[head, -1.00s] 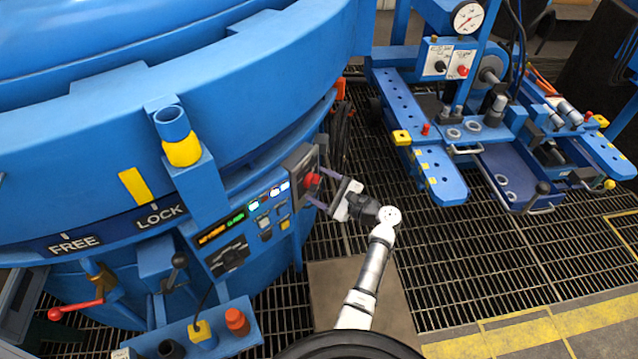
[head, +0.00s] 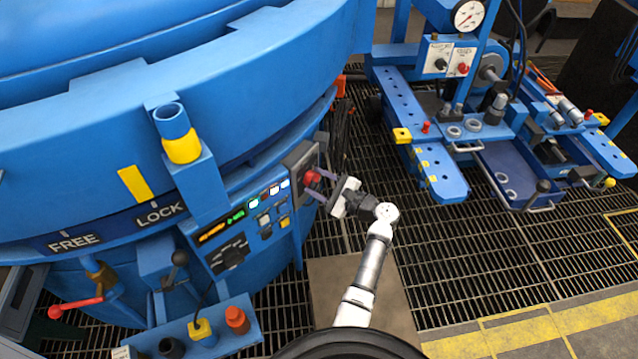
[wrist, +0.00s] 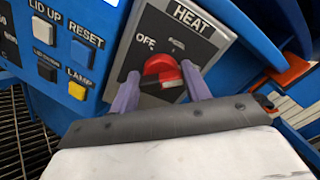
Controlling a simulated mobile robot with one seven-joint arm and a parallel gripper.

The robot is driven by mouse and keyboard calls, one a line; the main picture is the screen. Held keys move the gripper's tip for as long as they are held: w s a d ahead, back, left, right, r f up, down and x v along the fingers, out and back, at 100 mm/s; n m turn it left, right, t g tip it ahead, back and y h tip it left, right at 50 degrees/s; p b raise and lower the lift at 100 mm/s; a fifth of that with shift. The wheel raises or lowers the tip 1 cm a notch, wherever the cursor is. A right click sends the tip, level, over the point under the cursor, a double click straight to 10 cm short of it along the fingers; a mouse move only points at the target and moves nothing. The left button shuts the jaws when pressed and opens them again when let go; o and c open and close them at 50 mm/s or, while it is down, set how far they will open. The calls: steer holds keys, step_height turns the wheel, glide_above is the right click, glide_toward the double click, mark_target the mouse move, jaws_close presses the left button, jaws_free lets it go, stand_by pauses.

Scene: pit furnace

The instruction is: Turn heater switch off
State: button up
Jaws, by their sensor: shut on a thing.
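The heater switch is a red rotary knob (head: 313,179) on a dark plate at the right end of the blue furnace's control panel. In the wrist view the red knob (wrist: 161,67) sits under the word HEAT, with OFF printed at its upper left. I cannot tell for sure which mark the knob points to. My gripper (head: 319,184) reaches in from the right. Its two purple fingers stand one on each side of the knob and are shut on it. The fingers hide part of the knob's plate.
Left of the switch is the control panel (head: 238,240) with a lit display and several small buttons, among them LID UP, RESET and a yellow LAMP button (wrist: 77,91). A blue fixture bench (head: 440,180) stands at the right. The grating floor (head: 480,270) right of my arm is clear.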

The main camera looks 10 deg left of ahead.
steer(key=shift+f, duration=0.15)
steer(key=n+b, duration=0.6)
steer(key=b, duration=0.2)
steer(key=n+b, duration=0.7)
steer(key=f+n+b, duration=0.1)
steer(key=n+b, duration=0.5)
steer(key=b, duration=0.2)
steer(key=shift+n+b, duration=0.3)
steer(key=shift+b, duration=0.05)
steer(key=shift+r, duration=0.15)
steer(key=o, duration=1)
steer(key=shift+d, duration=0.1)
